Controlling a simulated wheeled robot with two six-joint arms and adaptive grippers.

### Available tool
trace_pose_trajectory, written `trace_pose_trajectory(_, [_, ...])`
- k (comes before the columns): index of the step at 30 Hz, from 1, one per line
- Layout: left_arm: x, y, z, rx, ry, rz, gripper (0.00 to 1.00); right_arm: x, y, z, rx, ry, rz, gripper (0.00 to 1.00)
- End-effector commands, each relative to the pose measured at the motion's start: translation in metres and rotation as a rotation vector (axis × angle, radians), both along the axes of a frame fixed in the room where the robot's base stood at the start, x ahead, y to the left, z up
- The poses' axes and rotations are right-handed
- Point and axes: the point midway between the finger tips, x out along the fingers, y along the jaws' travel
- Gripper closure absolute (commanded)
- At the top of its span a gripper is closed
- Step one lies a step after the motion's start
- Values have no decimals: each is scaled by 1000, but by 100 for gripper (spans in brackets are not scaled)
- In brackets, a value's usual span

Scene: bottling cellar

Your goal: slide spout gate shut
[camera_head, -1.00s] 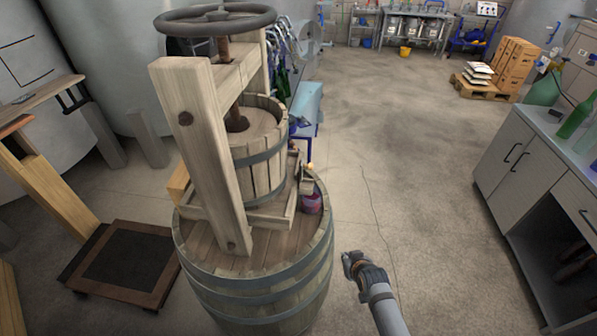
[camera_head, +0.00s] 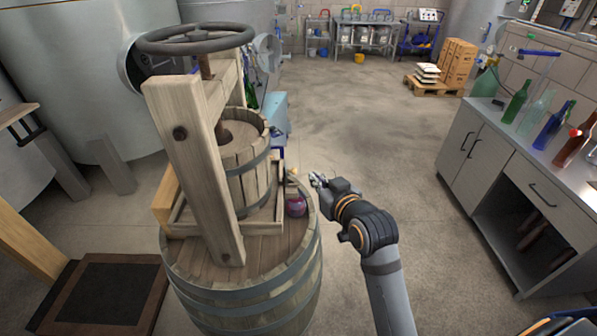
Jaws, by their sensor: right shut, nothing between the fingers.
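A wooden basket press (camera_head: 190,130) with a dark handwheel stands on an upright barrel (camera_head: 240,294) at left centre. On the right side of its base tray (camera_head: 178,229) is a small spout, with a light knob (camera_head: 293,171) at its gate; the gate itself is too small to read. A small purple-red jar (camera_head: 296,206) stands on the barrel top below the spout. My right gripper (camera_head: 316,179) is shut and empty, just right of the knob and apart from it. My left gripper is out of view.
A counter (camera_head: 468,150) with several bottles stands at the right. A pallet with boxes (camera_head: 456,66) and steel tables are at the back. A dark floor platform (camera_head: 103,290) lies at lower left. The middle floor is clear.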

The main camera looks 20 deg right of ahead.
Motion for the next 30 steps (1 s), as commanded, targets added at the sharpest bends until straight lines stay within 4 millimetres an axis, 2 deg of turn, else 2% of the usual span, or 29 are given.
trace_pose_trajectory(5, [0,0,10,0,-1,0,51,22,2,-3,2,1,-1,100])
trace_pose_trajectory(16, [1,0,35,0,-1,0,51,97,8,-25,0,2,0,100])
trace_pose_trajectory(21, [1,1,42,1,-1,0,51,108,9,-51,1,3,0,100])
trace_pose_trajectory(30, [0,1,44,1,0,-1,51,113,9,-63,0,0,0,100])
